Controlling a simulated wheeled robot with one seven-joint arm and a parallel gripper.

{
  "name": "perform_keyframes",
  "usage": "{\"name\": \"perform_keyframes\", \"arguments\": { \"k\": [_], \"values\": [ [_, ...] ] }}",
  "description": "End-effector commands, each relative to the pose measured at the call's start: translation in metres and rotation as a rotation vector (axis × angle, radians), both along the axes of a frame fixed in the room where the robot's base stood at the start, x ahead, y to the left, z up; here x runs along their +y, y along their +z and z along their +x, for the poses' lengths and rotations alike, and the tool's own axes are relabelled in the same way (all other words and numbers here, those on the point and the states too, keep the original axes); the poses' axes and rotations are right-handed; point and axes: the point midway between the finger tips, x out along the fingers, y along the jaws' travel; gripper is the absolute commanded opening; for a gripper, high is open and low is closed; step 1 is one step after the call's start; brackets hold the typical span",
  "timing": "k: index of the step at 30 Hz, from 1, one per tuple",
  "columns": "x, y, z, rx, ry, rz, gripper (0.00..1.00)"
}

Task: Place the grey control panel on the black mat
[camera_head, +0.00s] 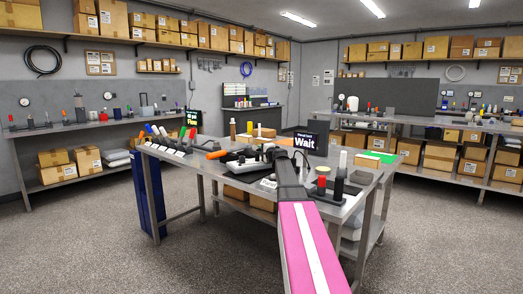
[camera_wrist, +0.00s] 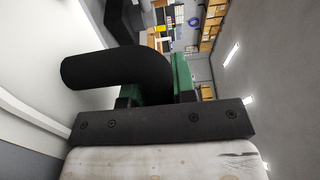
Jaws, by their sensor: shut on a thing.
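My gripper (camera_head: 270,151) is over the middle of the steel table, at the end of my arm. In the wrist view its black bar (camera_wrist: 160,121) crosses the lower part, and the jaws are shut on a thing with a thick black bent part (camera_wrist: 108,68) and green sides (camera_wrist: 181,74). I cannot tell whether this is the control panel. In the head view a light grey, boxy piece (camera_head: 240,165) sits amid dark shapes just left of my gripper; it may be the grey control panel. I cannot make out the black mat's outline, as my arm and the clutter cover part of that area.
A black "Wait" sign (camera_head: 305,142) stands behind my gripper. Orange-handled tools (camera_head: 217,154) and a row of markers (camera_head: 165,138) are to the left. A red-topped item (camera_head: 321,184) and a black cylinder (camera_head: 339,188) stand close on the right. A green sheet (camera_head: 380,156) lies at far right.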

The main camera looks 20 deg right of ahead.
Motion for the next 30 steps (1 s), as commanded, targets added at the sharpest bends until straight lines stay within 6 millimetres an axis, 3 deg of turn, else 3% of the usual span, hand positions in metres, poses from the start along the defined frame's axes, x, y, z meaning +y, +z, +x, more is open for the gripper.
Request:
{"name": "perform_keyframes", "arguments": {
  "k": [30],
  "values": [
    [-0.0001,-0.0075,0.0,-0.002,0.0,0.001,0.0]
  ]
}}
